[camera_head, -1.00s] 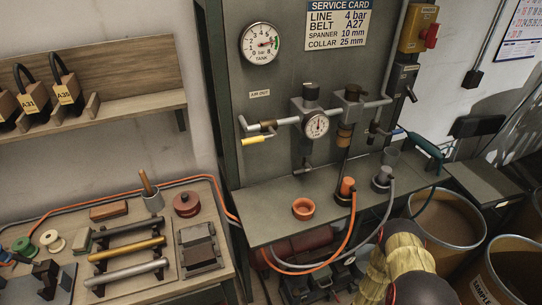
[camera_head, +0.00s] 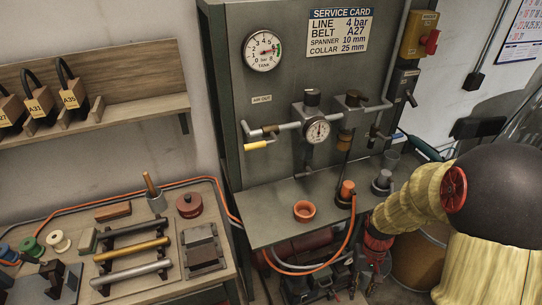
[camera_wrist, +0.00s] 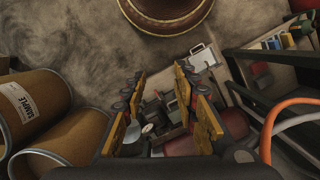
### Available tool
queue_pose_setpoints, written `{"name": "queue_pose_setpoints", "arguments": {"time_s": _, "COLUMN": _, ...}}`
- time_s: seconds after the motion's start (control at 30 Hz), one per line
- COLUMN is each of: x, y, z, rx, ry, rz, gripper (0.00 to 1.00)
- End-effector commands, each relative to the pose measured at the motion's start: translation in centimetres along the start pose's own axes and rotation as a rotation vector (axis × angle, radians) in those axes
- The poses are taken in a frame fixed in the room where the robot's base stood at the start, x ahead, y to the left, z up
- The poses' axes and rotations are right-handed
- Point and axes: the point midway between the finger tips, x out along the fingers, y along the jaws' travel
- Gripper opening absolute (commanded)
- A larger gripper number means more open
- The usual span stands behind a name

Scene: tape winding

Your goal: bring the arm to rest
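My arm, in a yellow sleeve with dark joints, comes in from the right of the head view. My gripper (camera_head: 373,278) points down in front of the grey bench's right front edge, above the floor. In the wrist view my gripper (camera_wrist: 158,82) has its two yellow-padded fingers well apart. Nothing is held between them; only floor clutter shows beyond. In the head view the fingers are small and partly merge with the dark background.
The grey bench (camera_head: 270,222) carries an orange ring (camera_head: 304,211) and hose fittings. An orange hose (camera_head: 348,245) hangs over its front. Drums (camera_wrist: 68,147) stand close by in the wrist view. The wooden table (camera_head: 222,228) at left holds rods and spools.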

Motion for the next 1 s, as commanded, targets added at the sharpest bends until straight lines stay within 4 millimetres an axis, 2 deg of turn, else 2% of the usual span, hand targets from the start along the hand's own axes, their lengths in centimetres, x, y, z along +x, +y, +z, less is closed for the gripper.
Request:
{"name": "queue_pose_setpoints", "arguments": {"time_s": 0.03, "x": -2.6, "y": -0.5, "z": 0.9, "rx": 0.001, "ry": 0.024, "rz": 0.002, "gripper": 0.29}}
{"name": "queue_pose_setpoints", "arguments": {"time_s": 0.1, "x": -5.5, "y": -1.0, "z": 2.2, "rx": 0.005, "ry": 0.048, "rz": 0.003, "gripper": 0.29}}
{"name": "queue_pose_setpoints", "arguments": {"time_s": 0.4, "x": -16.0, "y": -3.4, "z": 8.3, "rx": -0.01, "ry": 0.206, "rz": -0.002, "gripper": 0.29}}
{"name": "queue_pose_setpoints", "arguments": {"time_s": 0.6, "x": -21.9, "y": -4.8, "z": 11.7, "rx": -0.049, "ry": 0.378, "rz": -0.009, "gripper": 0.29}}
{"name": "queue_pose_setpoints", "arguments": {"time_s": 0.8, "x": -27.6, "y": -5.9, "z": 14.0, "rx": -0.092, "ry": 0.575, "rz": -0.02, "gripper": 0.29}}
{"name": "queue_pose_setpoints", "arguments": {"time_s": 0.9, "x": -30.0, "y": -6.3, "z": 14.7, "rx": -0.109, "ry": 0.649, "rz": -0.025, "gripper": 0.29}}
{"name": "queue_pose_setpoints", "arguments": {"time_s": 1.0, "x": -31.1, "y": -6.6, "z": 15.2, "rx": -0.121, "ry": 0.686, "rz": -0.029, "gripper": 0.29}}
